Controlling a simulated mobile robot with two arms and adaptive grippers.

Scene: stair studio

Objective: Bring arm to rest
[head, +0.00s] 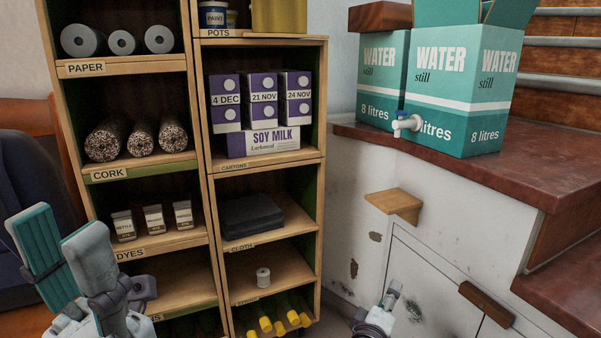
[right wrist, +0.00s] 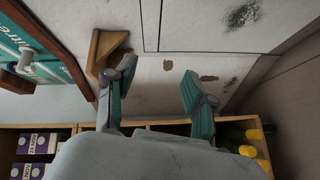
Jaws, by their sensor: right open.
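My left gripper (head: 62,232) is at the lower left of the head view, in front of the shelves. Its two fingers stand apart with nothing between them. My right gripper (head: 391,288) is low in the head view, right of the shelves and in front of the white wall. In the right wrist view, my right gripper (right wrist: 158,76) has its two fingers spread, with only the stained wall behind the gap. No held object shows in either gripper.
Shelves (head: 205,180) with paper, cork, dyes and cartons stand at left and centre. Water boxes (head: 466,84) stand on a red-brown ledge (head: 500,172). A small wooden bracket (head: 395,203) juts from the wall above my right gripper. Stairs rise at the far right.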

